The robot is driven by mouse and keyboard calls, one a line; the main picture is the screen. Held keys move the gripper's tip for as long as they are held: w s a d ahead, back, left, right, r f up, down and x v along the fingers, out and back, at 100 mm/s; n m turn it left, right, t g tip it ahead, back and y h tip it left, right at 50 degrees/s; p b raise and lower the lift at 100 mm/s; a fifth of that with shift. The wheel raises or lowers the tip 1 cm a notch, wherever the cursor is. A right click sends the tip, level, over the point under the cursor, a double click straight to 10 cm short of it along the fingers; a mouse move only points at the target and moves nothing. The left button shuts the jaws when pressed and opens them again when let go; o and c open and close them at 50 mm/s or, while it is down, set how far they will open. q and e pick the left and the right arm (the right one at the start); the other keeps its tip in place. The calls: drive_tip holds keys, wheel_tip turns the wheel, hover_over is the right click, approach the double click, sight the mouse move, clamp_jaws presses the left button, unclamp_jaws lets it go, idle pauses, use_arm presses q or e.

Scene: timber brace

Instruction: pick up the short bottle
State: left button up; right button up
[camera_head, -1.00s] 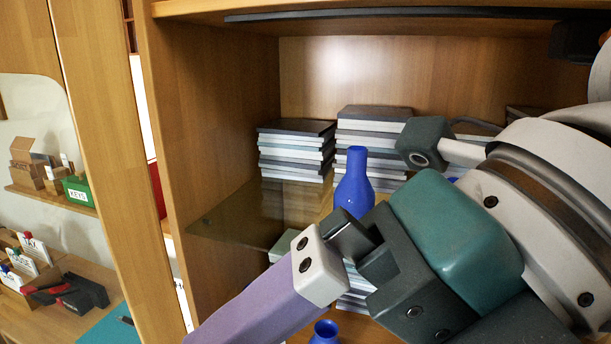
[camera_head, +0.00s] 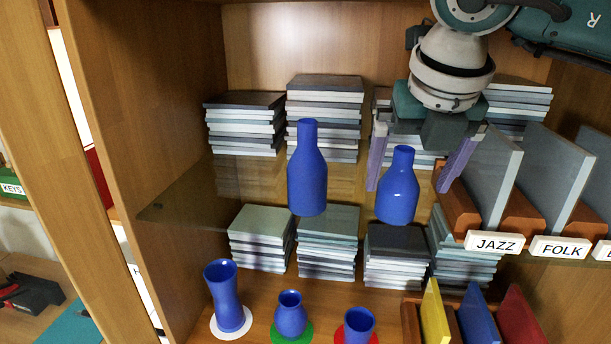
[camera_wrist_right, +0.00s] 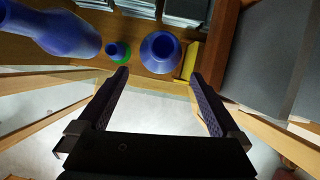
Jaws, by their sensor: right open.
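The short blue bottle (camera_head: 398,192) stands upright on the glass shelf, to the right of the taller blue bottle (camera_head: 307,175). In the right wrist view I look down on the short bottle (camera_wrist_right: 160,54), with the tall bottle (camera_wrist_right: 68,36) at the upper left. My right gripper (camera_head: 406,187) is open and empty. Its purple fingers lie on either side of the short bottle in the head view. In the wrist view the bottle appears just beyond the gap between the fingertips (camera_wrist_right: 160,76), apart from both. My left gripper is not in view.
Grey record dividers with JAZZ (camera_head: 495,242) and FOLK (camera_head: 560,248) labels stand close right of the gripper. Stacks of flat cases (camera_head: 325,115) stand behind. Below are blue vases (camera_head: 290,315) on coloured discs. The glass shelf (camera_head: 185,195) is clear at left.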

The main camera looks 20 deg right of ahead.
sight(399, 192)
drive_tip(key=shift+w+d, duration=0.35)
drive_tip(key=shift+w, duration=0.4)
drive_tip(key=b+x, duration=0.4)
drive_tip(key=x, duration=0.1)
drive_tip(key=shift+s, duration=0.15)
drive_tip(key=c, duration=1.5)
